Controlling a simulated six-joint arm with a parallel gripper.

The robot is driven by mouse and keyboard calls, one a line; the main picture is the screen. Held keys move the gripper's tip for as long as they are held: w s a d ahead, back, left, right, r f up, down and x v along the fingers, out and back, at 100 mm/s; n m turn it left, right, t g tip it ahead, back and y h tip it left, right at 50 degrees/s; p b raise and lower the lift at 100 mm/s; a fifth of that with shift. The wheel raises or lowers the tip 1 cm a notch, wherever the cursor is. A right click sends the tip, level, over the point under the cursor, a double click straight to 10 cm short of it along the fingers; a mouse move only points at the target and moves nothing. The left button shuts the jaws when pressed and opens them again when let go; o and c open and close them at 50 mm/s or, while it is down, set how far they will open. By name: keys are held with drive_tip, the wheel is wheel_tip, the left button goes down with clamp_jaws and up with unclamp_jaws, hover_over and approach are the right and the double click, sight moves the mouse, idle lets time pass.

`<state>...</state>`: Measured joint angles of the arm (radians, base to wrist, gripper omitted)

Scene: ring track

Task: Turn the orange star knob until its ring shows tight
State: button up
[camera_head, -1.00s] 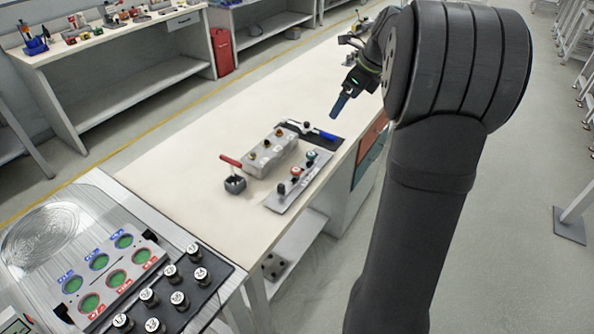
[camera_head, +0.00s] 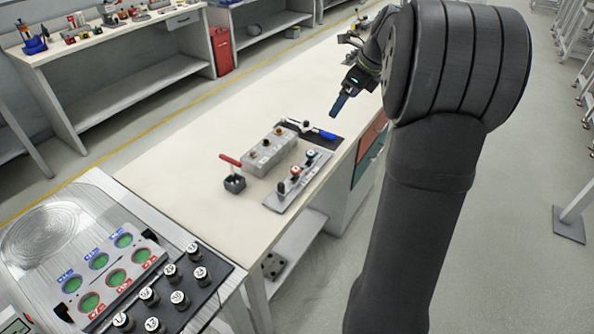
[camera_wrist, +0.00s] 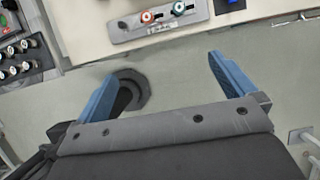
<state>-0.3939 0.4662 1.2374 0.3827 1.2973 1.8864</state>
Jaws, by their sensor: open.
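A small orange-red knob (camera_head: 296,170) with a pale ring stands in the middle of a grey plate (camera_head: 275,203) on the workbench. It also shows near the top of the wrist view (camera_wrist: 147,17); its star shape and ring marking are too small to read. A teal knob (camera_wrist: 179,8) and a black knob (camera_wrist: 122,25) stand on either side of it. My gripper (camera_head: 339,106) is above and beyond the bench's right edge, well apart from the plate. In the wrist view my gripper (camera_wrist: 162,68) has its blue fingers spread wide, with nothing between them.
A grey block with brass-coloured knobs (camera_head: 268,153) stands behind the plate. A red-handled device (camera_head: 234,180) is to its left, and a dark plate with a blue-handled item (camera_head: 322,133) behind. The near left bench top (camera_head: 180,155) is clear.

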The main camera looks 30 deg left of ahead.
drive_tip(key=shift+c, duration=0.2)
drive_tip(key=c, duration=0.4)
drive_tip(key=shift+a+f+n, duration=0.1)
drive_tip(key=shift+n, duration=0.3)
drive_tip(key=c, duration=0.3)
drive_tip(key=shift+a+f+n, duration=0.15)
drive_tip(key=shift+a+n, duration=0.1)
drive_tip(key=shift+n, duration=0.35)
drive_tip(key=shift+c, duration=1.3)
drive_tip(key=m+h, duration=0.5)
drive_tip(key=m, duration=2.6)
hover_over(296, 169)
wheel_tip(296, 169, down, 8)
drive_tip(key=f, duration=0.1)
wheel_tip(296, 169, down, 17)
drive_tip(key=shift+a+r, duration=0.1)
